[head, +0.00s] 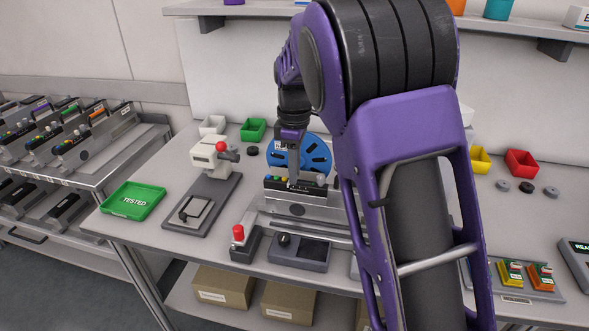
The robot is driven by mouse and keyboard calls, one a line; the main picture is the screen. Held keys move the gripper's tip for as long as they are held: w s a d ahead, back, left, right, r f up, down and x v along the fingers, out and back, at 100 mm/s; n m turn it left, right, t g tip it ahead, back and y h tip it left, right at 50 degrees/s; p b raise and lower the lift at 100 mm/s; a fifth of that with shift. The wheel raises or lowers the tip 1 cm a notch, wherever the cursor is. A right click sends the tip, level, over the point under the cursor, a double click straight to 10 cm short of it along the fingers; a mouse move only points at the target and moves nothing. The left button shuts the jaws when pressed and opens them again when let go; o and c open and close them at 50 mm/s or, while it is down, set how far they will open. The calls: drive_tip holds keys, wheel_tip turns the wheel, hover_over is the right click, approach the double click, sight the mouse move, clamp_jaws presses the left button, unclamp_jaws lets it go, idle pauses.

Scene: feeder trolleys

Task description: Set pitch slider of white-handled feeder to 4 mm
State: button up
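A grey feeder (300,210) stands on the workbench, with a blue reel (316,157) behind it and a row of small coloured buttons along its upper left. My gripper (298,186) points down at the top of this feeder, in front of the reel. The fingertips are small and dark here, so I cannot tell if they are open, shut or touching the feeder. My purple arm covers the feeder's right end. I cannot make out a white handle or the pitch slider and its marks.
A trolley (95,175) with several feeders stands at left. On the workbench (150,233) are a green TESTED tray (133,201), a white device with a red knob (213,157), a red-buttoned box (241,245) and a dark control box (299,251). Small bins line the back.

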clamp_jaws()
idle(1.1)
